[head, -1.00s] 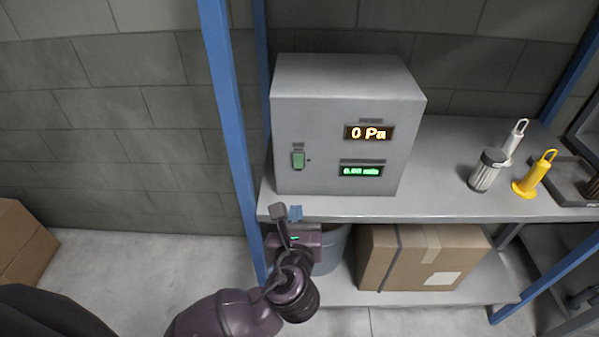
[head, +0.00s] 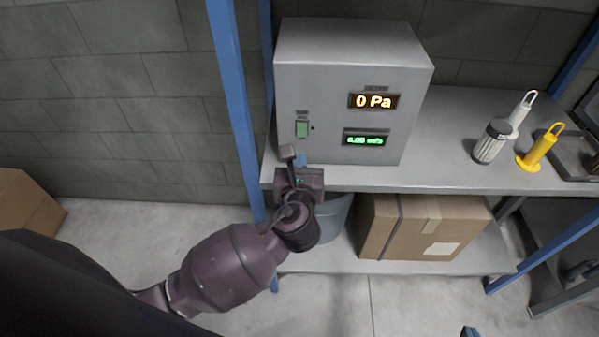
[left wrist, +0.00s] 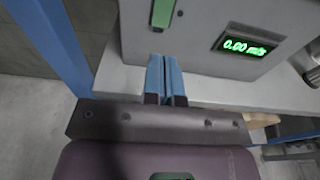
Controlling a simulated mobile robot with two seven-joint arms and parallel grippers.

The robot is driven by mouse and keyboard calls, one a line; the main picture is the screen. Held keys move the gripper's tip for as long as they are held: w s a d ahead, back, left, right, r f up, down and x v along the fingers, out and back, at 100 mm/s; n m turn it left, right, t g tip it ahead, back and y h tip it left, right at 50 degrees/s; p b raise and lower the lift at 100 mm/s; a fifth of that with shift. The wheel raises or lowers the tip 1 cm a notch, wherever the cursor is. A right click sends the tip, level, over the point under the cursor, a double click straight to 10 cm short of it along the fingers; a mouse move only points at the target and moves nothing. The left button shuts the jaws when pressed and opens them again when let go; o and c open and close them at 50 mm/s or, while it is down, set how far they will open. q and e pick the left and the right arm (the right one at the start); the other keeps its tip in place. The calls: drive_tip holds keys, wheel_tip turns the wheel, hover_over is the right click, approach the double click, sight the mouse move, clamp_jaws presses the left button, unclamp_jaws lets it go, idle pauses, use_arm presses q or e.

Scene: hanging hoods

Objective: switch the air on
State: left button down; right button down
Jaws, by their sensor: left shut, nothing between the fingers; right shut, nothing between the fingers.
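A grey control box (head: 345,90) stands on the shelf. On its front are a green switch (head: 302,129), an amber display (head: 373,101) reading 0 Pa and a green display (head: 365,140) reading 0.00 m/s. My left gripper (head: 301,161) is shut and empty, just below the switch at the shelf's front edge. In the left wrist view its blue fingers (left wrist: 165,76) are together, apart from the switch (left wrist: 163,12), whose lower part shows at the top. Only a blue tip of my right gripper (head: 468,332) shows at the bottom edge of the head view; it is shut.
Right of the box on the shelf (head: 440,165) stand a grey-white canister (head: 492,142), a white handled item (head: 521,113) and a yellow one (head: 541,148). A blue post (head: 232,95) rises left of the box. A carton (head: 415,228) and a bucket (head: 333,218) sit below.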

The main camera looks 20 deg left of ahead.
sight(300, 134)
use_arm(q)
drive_tip(key=x, duration=0.8)
drive_tip(key=shift+f, duration=0.1)
drive_tip(key=shift+w+a+f+t+b, duration=0.15)
drive_tip(key=shift+w+f+t+b, duration=0.15)
drive_tip(key=shift+t+b, duration=0.45)
drive_tip(key=shift+w+t+y+b, duration=0.1)
drive_tip(key=shift+t+y+b, duration=0.2)
drive_tip(key=shift+b, duration=0.45)
drive_tip(key=shift+a+r, duration=0.1)
drive_tip(key=shift+r, duration=0.2)
use_arm(e)
drive_tip(key=shift+w+f, duration=0.25)
drive_tip(key=shift+f, duration=0.4)
